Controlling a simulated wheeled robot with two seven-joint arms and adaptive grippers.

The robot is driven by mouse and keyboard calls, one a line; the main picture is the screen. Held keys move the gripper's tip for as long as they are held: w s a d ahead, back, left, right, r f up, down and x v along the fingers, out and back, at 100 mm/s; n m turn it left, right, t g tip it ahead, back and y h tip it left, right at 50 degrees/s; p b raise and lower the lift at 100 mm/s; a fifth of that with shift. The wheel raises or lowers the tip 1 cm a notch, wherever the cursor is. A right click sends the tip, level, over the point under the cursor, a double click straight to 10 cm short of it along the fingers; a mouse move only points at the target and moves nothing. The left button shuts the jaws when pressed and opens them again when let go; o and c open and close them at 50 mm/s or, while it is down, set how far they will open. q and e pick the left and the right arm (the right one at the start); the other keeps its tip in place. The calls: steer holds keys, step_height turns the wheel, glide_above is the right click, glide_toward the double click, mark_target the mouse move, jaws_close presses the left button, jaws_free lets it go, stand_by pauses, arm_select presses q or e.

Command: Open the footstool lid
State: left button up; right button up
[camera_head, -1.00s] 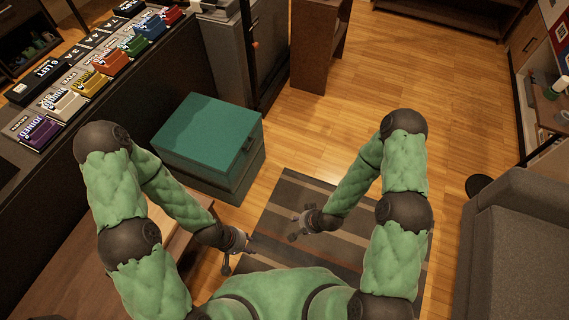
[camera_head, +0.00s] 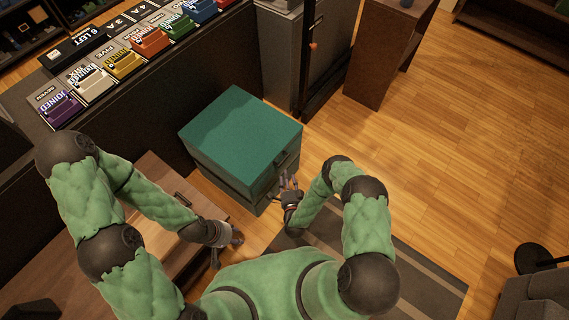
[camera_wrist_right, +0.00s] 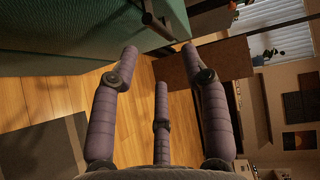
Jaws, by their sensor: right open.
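The footstool is a teal box; its flat lid (camera_head: 240,132) is closed on the body (camera_head: 240,188). A dark handle (camera_head: 280,158) sits on its right side, and a handle bar also shows at the top of the right wrist view (camera_wrist_right: 157,26). My right gripper (camera_head: 291,180) is open beside this side, just below the handle. In the right wrist view its fingers (camera_wrist_right: 160,52) are spread with the handle just beyond the tips; contact is not clear. My left gripper (camera_head: 228,253) is open and empty, low in front of the footstool.
A wooden bench (camera_head: 150,225) lies at the lower left. A dark counter with several coloured boxes (camera_head: 125,64) runs behind the footstool. A striped rug (camera_head: 400,265) lies at the right, with open wood floor (camera_head: 430,150) beyond. A dark grey seat (camera_head: 530,298) is at the lower right.

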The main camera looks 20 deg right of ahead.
steer(key=w+d+f+b, duration=0.1)
steer(key=w+b, duration=0.2)
steer(key=w, duration=0.5)
steer(key=shift+w+d, duration=0.15)
steer(key=shift+w, duration=0.25)
steer(key=shift+f, duration=0.1)
jaws_close()
